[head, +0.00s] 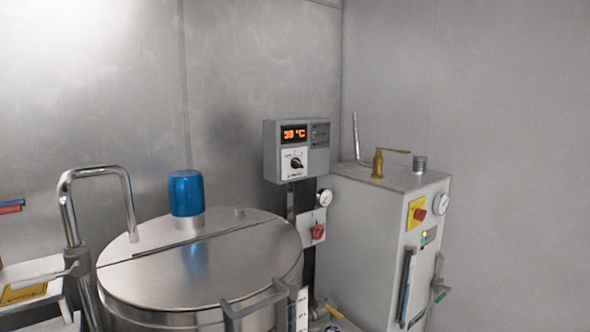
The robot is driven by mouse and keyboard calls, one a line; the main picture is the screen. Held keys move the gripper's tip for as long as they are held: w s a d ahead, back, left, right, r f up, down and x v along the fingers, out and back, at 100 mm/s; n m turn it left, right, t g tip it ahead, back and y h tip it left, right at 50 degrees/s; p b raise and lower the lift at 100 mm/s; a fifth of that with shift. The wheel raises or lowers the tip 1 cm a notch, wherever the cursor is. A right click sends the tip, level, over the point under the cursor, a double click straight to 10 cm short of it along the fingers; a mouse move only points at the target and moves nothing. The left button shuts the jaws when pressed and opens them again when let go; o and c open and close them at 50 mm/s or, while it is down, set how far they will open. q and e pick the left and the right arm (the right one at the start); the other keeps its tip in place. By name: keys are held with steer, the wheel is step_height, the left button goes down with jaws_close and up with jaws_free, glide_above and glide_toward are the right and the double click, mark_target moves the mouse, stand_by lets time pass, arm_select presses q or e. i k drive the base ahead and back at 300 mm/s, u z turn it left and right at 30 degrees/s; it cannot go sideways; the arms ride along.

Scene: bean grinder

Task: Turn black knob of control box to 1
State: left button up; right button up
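A grey control box (270,152) is fixed on a dark post, right of centre in the head view. Its orange display appears to read 30 °C. A black knob (297,163) sits on a white plate below the display. Its pointer looks tilted, and the dial marks are too small to read. Neither of my grippers is in the head view, and nothing touches the knob.
A steel vat (200,287) with a lid and blue cap (186,192) stands in front of the box at left. A bent steel pipe (97,172) rises beside it. A grey cabinet (365,222) with a brass valve (378,163) stands at right. A red switch (318,231) sits below the box.

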mark_target(296, 163)
steer(key=z, duration=0.75)
steer(key=i, duration=1.75)
steer(key=u, duration=1.45)
